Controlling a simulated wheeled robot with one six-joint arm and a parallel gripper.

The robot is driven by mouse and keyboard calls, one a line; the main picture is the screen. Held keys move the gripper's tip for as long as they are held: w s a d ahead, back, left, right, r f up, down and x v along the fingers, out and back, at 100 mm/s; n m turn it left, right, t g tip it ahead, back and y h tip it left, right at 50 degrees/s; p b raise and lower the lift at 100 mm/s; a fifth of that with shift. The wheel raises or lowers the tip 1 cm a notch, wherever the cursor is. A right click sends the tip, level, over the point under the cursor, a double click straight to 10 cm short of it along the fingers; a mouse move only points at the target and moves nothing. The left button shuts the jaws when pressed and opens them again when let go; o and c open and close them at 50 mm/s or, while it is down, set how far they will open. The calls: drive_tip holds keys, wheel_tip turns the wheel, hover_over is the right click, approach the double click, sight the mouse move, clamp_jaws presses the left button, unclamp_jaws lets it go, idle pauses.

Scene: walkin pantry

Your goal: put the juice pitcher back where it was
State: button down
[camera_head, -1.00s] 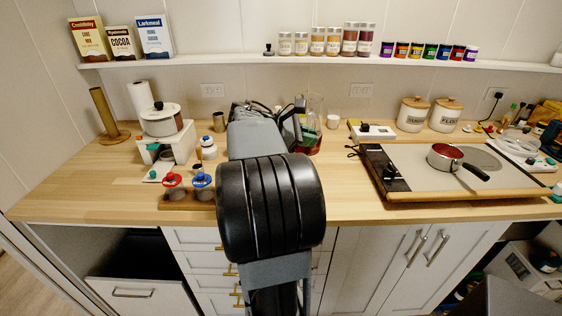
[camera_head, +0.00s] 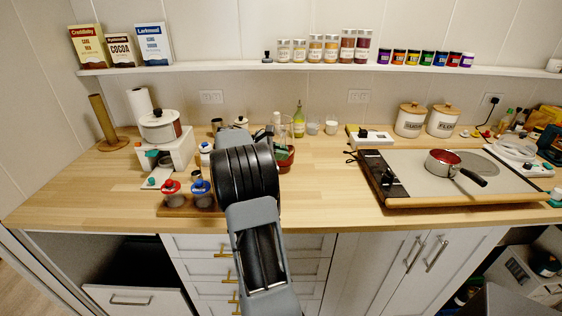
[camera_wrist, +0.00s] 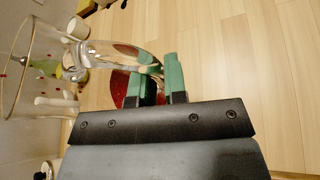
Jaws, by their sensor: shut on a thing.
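The juice pitcher (camera_head: 285,154) is clear glass with red juice low in it. It is over the wooden counter, behind and right of my arm, partly hidden by it. In the wrist view the pitcher (camera_wrist: 32,70) lies sideways in the picture at left, with its curved clear handle running to my fingers. My gripper (camera_wrist: 159,82) has green-padded fingers shut on that handle. I cannot tell whether the pitcher's base touches the counter.
A yellow-green bottle (camera_head: 298,121) and small white cups (camera_head: 331,127) stand behind the pitcher. Left are red- and blue-topped jars (camera_head: 201,193) and a white appliance (camera_head: 166,150). Right is a hob board (camera_head: 400,180) with a red pan (camera_head: 444,162). The counter between pitcher and hob is clear.

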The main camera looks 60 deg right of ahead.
drive_tip(key=shift+w+f, duration=0.1)
drive_tip(key=shift+f, duration=1.45)
drive_tip(key=c, duration=1.6)
unclamp_jaws()
drive_tip(key=shift+f, duration=0.2)
drive_tip(key=o, duration=0.4)
drive_tip(key=shift+o, duration=0.2)
drive_tip(key=shift+r, duration=0.1)
drive_tip(key=shift+w+r, duration=0.1)
drive_tip(key=v, duration=1.1)
drive_tip(key=shift+w+a+r, duration=0.2)
drive_tip(key=shift+a, duration=0.15)
drive_tip(key=shift+s+f, duration=0.1)
